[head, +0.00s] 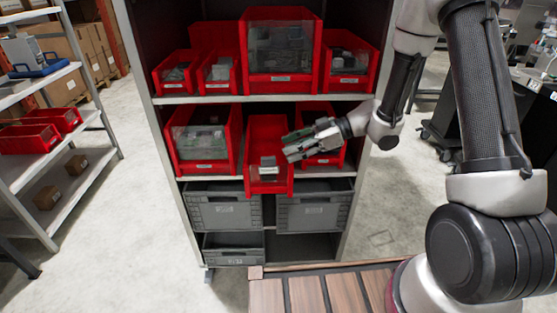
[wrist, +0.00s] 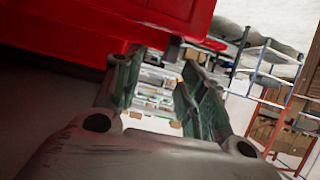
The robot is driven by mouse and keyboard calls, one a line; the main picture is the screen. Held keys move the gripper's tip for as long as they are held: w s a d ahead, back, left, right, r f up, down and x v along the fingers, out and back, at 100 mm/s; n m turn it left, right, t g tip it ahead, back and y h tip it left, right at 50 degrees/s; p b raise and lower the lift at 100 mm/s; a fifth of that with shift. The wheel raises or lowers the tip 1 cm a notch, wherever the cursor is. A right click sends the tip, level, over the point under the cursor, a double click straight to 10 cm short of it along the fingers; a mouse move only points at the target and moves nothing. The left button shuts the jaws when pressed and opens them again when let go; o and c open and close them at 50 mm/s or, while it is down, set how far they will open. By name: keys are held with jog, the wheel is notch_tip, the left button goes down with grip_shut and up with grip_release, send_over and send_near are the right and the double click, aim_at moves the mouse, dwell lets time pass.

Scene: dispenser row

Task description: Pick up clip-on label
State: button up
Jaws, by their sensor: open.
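The clip-on label appears to be the small pale grey piece (head: 268,161) at the front edge of the pulled-out red bin (head: 250,184) on the middle shelf; at this size I cannot be sure. My gripper (head: 290,146) is open and empty, pointing left, above and to the right of that piece and apart from it. In the wrist view, the two dark green fingers (wrist: 152,95) stand apart with nothing between them. A red bin (wrist: 60,45) fills the top left there. I cannot make out the label in the wrist view.
More red bins with clear fronts stand left (head: 203,140) and behind my gripper, and on the upper shelf (head: 282,52). Grey crates (head: 224,209) sit below. The cabinet's right post is close to my arm. The floor at left is clear up to a side rack (head: 75,195).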

aim_at(271, 158)
jog(key=shift+s+a+f, duration=0.15)
jog(key=shift+s, duration=0.05)
jog(key=x, duration=0.4)
jog(key=s+x, duration=0.1)
jog(key=x, duration=0.1)
jog(key=shift+a, duration=0.35)
jog(key=shift+w+a+f, duration=0.1)
jog(key=shift+a+f, duration=0.05)
jog(key=shift+a, duration=0.25)
jog(key=c, duration=0.9)
